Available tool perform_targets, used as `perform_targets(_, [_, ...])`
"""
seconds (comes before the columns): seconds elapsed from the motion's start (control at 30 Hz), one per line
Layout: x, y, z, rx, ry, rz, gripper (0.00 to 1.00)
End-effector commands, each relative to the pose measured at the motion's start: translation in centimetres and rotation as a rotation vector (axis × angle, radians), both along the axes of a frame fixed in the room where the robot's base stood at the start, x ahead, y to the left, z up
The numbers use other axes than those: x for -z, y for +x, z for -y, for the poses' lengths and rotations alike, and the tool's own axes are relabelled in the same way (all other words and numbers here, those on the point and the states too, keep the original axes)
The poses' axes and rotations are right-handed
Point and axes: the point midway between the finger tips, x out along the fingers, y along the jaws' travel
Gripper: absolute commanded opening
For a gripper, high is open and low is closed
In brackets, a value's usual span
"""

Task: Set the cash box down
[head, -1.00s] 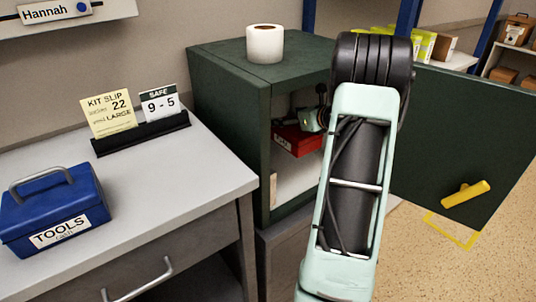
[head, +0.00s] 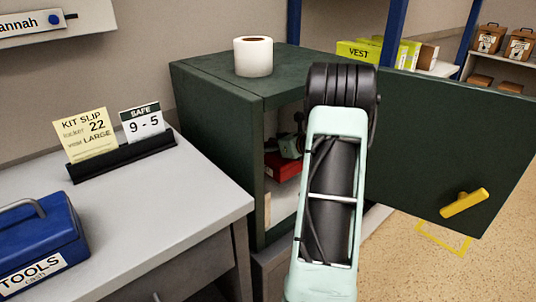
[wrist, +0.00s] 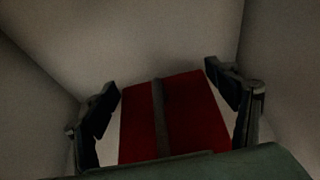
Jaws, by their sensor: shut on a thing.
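A red box (head: 283,168), which I take as the cash box, is inside the open green safe (head: 215,120). My gripper (wrist: 162,92) is shut on it, with one dark finger on each side in the wrist view. There the red box (wrist: 195,115) shows a grey strip across its middle. In the head view my arm hides its right part, and I cannot tell whether its underside touches the pale safe floor (head: 278,205). A blue box (head: 35,238) on the desk has a label reading TOOLS, with smaller print like "cash" below.
The safe door (head: 430,150) with its yellow handle (head: 464,202) stands open to the right. A white roll (head: 253,58) stands on the safe. The grey desk (head: 150,215) bears a card holder (head: 125,157); its middle is clear. Safe walls are close around my gripper.

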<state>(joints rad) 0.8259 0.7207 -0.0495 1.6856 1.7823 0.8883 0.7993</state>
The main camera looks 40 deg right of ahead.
Motion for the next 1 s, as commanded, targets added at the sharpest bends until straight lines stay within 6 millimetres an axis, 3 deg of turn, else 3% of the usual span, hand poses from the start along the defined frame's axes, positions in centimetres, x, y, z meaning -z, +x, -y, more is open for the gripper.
perform_targets(0.2, [3.2, 0.1, 0.0, 0.0, 0.0, 0.003, 0.23])
perform_targets(0.47, [3.2, 0.1, 0.0, -0.001, -0.002, 0.003, 0.23])
perform_targets(0.5, [3.6, 0.0, 0.0, 0.0, 0.001, -0.002, 0.81])
perform_targets(0.63, [3.6, 0.0, 0.0, 0.0, 0.001, -0.002, 0.96])
perform_targets(1.0, [3.3, -0.4, 0.1, 0.001, 0.0, -0.002, 0.97])
